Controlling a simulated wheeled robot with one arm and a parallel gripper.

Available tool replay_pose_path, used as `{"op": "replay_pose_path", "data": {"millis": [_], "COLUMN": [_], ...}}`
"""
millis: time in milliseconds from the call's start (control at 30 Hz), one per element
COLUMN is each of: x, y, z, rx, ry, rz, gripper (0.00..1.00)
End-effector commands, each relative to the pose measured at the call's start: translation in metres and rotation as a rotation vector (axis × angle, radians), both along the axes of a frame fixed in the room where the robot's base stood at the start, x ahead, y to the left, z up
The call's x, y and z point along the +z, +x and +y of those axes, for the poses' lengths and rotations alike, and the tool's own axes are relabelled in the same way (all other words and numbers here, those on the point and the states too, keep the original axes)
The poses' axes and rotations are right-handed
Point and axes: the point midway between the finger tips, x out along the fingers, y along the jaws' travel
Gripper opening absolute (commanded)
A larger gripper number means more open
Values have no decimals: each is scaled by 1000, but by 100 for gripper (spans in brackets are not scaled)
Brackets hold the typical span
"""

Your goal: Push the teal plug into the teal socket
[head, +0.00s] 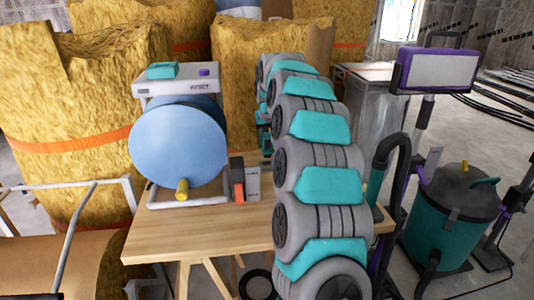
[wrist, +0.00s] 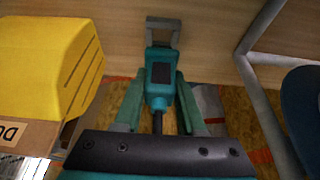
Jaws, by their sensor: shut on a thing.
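The teal plug (wrist: 160,98) is between the two teal fingers of my gripper (wrist: 161,80) in the wrist view. It has a dark panel on its face, a black cable at its near end and a grey U-shaped piece at its far end. My gripper is shut on it, with wood beyond. A teal block (head: 162,70) sits on top of the reel's white frame, beside a purple button; it may be the teal socket, but I cannot see an opening in it.
The reel has a large blue drum (head: 178,143) and stands on a wooden table (head: 200,232). Small boxes (head: 246,182) stand right of it. In the wrist view a yellow object (wrist: 45,62) is at left and a grey tube (wrist: 262,95) at right. A teal vacuum (head: 452,215) stands right.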

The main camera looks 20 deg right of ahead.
Motion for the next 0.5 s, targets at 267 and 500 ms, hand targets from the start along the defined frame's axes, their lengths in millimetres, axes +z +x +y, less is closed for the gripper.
{"op": "replay_pose_path", "data": {"millis": [267,500], "x": [-28,-43], "y": [-1,1], "z": [0,-1], "rx": [0,0], "ry": [1,-2], "rz": [3,-4], "gripper": [0,0]}}
